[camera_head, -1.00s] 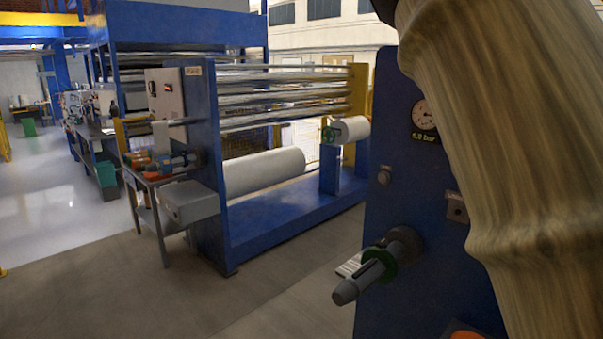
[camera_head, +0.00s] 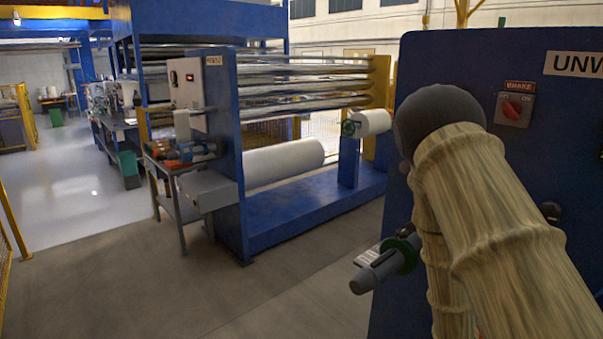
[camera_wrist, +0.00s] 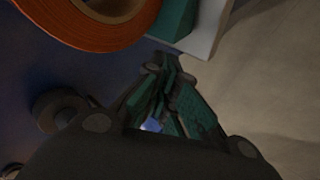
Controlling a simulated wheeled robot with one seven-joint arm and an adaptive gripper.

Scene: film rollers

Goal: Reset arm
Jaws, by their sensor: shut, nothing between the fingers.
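My arm, in a tan wood-like sleeve, fills the right of the head view, bent at a dark rounded joint in front of a blue machine panel (camera_head: 450,70). My gripper (camera_wrist: 168,62) shows in the wrist view with its green-and-dark fingers together and nothing between them. It is not visible in the head view. An orange-rimmed roll (camera_wrist: 100,38) lies at the top left of the wrist view, apart from the fingertips. A green block (camera_wrist: 175,22) on a pale surface is just beyond the fingertips.
A grey spindle with a green collar (camera_head: 385,266) juts from the blue panel beside my arm. A red brake switch (camera_head: 514,108) is on that panel. A blue roller machine (camera_head: 222,150) with white film rolls (camera_head: 285,163) stands across the aisle. Grey floor (camera_head: 290,290) between is clear.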

